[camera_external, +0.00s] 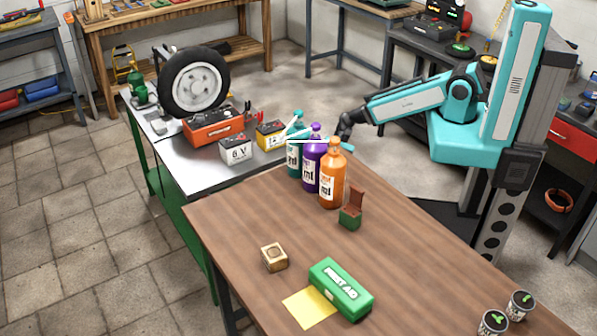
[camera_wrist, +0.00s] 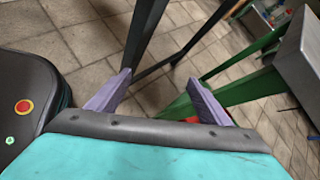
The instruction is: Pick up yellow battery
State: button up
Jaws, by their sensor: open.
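The yellow battery (camera_external: 267,135) stands on the metal-topped bench, right of a white battery marked 6 V (camera_external: 237,149). Its right side is near teal parts of my arm's end and the bottles. My gripper (camera_wrist: 159,77) is open and empty in the wrist view, its two purple fingers spread above floor and bench legs. The battery is not in the wrist view. In the external view my arm reaches left behind the bottles; the fingertips are not clear there, so the exact gap to the battery cannot be told.
Teal, purple (camera_external: 311,165) and orange (camera_external: 332,178) bottles stand at the wooden table's (camera_external: 400,245) far corner, in front of my arm's end. A red battery or box (camera_external: 212,129) and a wheel (camera_external: 194,80) are farther left. A green first aid box (camera_external: 341,289) lies nearer.

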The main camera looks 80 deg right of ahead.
jog(key=w+d+r+m+t+y, duration=0.2)
jog(key=w+d+r+m+t, duration=0.3)
jog(key=w+r, duration=0.35)
jog(key=m+t+b, duration=0.3)
jog(key=m+t, duration=0.2)
send_near(282, 128)
jog(key=w+d+f, duration=0.2)
jog(key=d+f, duration=0.1)
jog(key=shift+s+y, duration=0.15)
jog(key=shift+y, duration=0.25)
jog(key=b+x, duration=0.5)
jog(key=shift+w+a+f, duration=0.2)
jog(key=shift+w, duration=0.05)
jog(key=shift+r+b+x, duration=0.2)
jog(key=shift+b+x, duration=0.1)
jog(key=shift+x, duration=1.15)
jog(key=shift+w+a, duration=0.1)
jog(key=shift+p+x, duration=0.4)
jog(key=shift+x, duration=2.1)
